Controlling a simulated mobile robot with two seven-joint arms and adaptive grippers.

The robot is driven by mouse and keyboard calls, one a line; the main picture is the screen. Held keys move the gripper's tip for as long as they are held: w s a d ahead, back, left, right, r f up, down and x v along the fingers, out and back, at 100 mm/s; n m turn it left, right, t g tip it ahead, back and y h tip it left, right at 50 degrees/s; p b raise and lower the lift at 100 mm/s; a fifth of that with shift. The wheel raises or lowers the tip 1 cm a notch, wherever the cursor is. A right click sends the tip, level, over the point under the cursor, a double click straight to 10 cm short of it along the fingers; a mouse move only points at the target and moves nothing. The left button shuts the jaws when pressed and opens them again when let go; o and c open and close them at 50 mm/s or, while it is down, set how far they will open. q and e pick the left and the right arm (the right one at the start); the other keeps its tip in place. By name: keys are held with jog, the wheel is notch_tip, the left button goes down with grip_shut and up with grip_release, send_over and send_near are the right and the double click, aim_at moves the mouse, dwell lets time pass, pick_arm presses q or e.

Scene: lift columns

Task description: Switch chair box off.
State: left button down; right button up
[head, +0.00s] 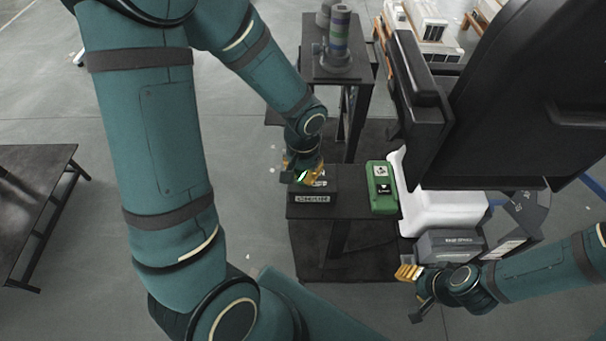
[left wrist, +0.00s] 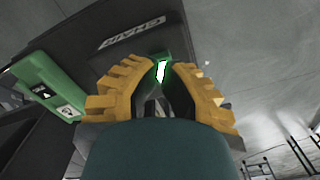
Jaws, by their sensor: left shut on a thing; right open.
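The chair box (head: 312,198) is a dark box with a "CHAIR" label, standing on a black stand below my left gripper. Its label also shows in the left wrist view (left wrist: 132,33). A small green-lit switch (left wrist: 161,71) on the box sits between the yellow fingers in the left wrist view. My left gripper (head: 304,174) is shut on this switch; its fingers hide part of it. My right gripper (head: 410,272) is open and empty at the lower right, beside a grey box, away from the chair box.
A green box (head: 381,187) with white labels stands right of the chair box and also shows in the left wrist view (left wrist: 45,88). A grey labelled box (head: 450,246) and a large black chair-like shape (head: 530,95) are at right. A dark table (head: 35,190) is at left.

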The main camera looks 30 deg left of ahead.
pick_arm(q)
jog(key=shift+f+b, duration=0.75)
jog(key=shift+f, duration=0.05)
dwell(0.4)
jog(key=shift+r, duration=0.15)
jog(key=shift+r+p, duration=2.7)
jog(key=shift+r, duration=0.75)
